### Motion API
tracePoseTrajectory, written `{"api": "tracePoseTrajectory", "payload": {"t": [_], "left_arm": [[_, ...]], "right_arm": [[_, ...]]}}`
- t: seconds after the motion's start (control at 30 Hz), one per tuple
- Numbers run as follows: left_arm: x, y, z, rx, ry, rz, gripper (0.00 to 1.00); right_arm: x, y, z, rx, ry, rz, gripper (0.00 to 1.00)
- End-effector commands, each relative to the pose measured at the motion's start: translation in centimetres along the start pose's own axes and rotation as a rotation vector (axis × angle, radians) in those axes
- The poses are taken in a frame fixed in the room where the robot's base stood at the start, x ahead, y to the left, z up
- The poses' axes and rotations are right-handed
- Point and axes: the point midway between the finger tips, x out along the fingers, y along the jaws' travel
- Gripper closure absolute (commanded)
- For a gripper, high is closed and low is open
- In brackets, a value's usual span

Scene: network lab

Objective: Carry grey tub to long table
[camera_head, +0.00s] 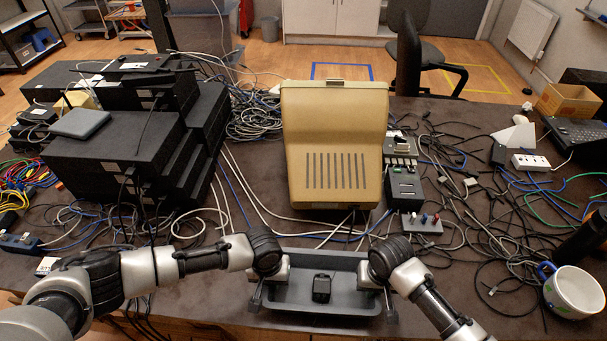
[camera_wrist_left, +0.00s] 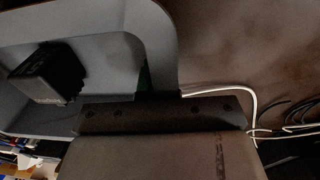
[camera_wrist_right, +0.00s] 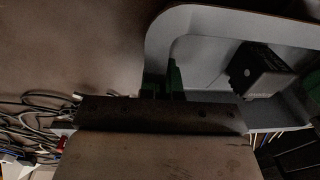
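The grey tub (camera_head: 310,260) is at the front edge of the desk, with a small black box-like item (camera_head: 321,288) inside it. My left gripper (camera_head: 256,298) is at the tub's left end. My right gripper (camera_head: 391,307) is at its right end. In the left wrist view the tub's end wall (camera_wrist_left: 163,50) runs into my left gripper (camera_wrist_left: 158,92). In the right wrist view the end wall (camera_wrist_right: 158,50) passes between the green pads of my right gripper (camera_wrist_right: 162,86). Both look shut on the walls. Whether the tub touches the desk is not clear.
A beige case (camera_head: 335,130) stands right behind the tub. Stacked black equipment (camera_head: 120,150) is at left. Tangled cables (camera_head: 470,190) and a white mug (camera_head: 573,291) are at right. Beyond the desk are a chair (camera_head: 425,55) and open floor with a blue-marked square (camera_head: 342,71).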

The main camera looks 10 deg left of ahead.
Motion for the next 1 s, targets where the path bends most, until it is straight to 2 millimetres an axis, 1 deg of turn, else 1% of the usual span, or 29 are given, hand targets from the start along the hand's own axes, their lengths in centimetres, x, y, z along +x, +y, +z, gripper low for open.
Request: {"api": "tracePoseTrajectory", "payload": {"t": [0.03,0.1,0.17,0.2,0.47,0.57,0.67,1.0], "left_arm": [[0.7,-0.4,-0.1,-0.004,0.000,-0.008,1.00],[0.3,-0.4,-0.1,-0.004,0.000,-0.008,0.88],[0.3,-0.3,-0.1,-0.003,0.000,-0.007,0.78],[0.3,-0.3,0.0,-0.003,0.000,-0.006,0.72],[0.2,-0.1,0.0,-0.001,0.000,-0.002,0.71],[-0.2,-0.1,-0.1,-0.001,0.000,-0.001,0.71],[-1.6,-0.1,-0.1,-0.001,0.001,0.001,0.71],[-8.6,-0.1,-0.1,-0.001,0.002,-0.001,0.71]], "right_arm": [[0.7,0.3,-0.1,0.003,0.000,0.006,1.00],[0.3,0.3,0.0,0.003,0.000,0.006,0.88],[0.3,0.3,0.0,0.003,-0.001,0.005,0.79],[0.3,0.2,0.0,0.002,-0.001,0.005,0.72],[0.3,0.1,0.0,0.001,0.000,0.002,0.71],[0.2,0.1,0.0,0.001,0.000,0.001,0.71],[0.2,0.1,0.0,0.000,0.000,0.001,0.71],[0.3,0.0,0.0,0.000,0.000,0.000,0.71]]}}
